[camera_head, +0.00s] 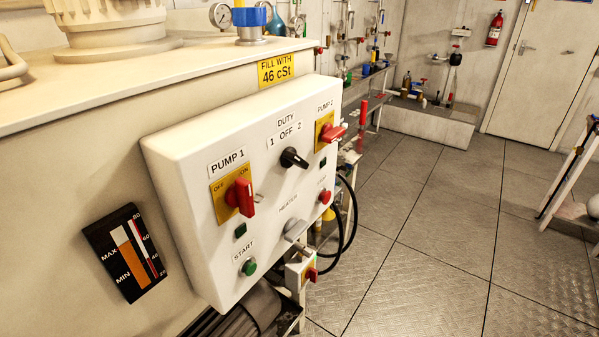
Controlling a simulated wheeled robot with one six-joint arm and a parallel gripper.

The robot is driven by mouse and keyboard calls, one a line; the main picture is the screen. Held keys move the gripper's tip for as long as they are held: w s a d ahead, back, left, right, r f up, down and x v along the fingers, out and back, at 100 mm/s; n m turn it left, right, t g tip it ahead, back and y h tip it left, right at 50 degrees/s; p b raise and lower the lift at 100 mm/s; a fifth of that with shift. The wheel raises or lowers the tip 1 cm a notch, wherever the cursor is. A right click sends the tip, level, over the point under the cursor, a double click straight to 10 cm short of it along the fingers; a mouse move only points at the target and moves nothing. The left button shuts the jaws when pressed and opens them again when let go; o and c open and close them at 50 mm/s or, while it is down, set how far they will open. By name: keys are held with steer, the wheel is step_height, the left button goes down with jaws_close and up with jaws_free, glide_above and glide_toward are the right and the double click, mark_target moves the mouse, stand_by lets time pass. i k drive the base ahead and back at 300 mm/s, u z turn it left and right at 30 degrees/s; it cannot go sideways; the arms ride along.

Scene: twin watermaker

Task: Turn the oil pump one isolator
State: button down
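The pump 1 isolator is a red rotary handle (240,197) on a yellow plate marked OFF and ON, under the label PUMP 1 (228,161). It sits at the left of a white control box (262,230) on the side of a cream tank. The red handle stands roughly upright, tilted a little; I cannot tell its exact setting. A similar red pump 2 isolator (333,133) on a yellow plate is at the box's upper right, its handle closer to level. My gripper is not in view.
A black duty selector (293,158), a green start button (249,267) and a red button (325,196) share the box. A level gauge (126,252) is to the left. Black cables (350,215) hang right of the box. Open floor (440,240) lies to the right.

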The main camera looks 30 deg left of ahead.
mark_target(238, 193)
steer(key=u, duration=1.7)
steer(key=k, duration=0.5)
steer(key=u, duration=0.5)
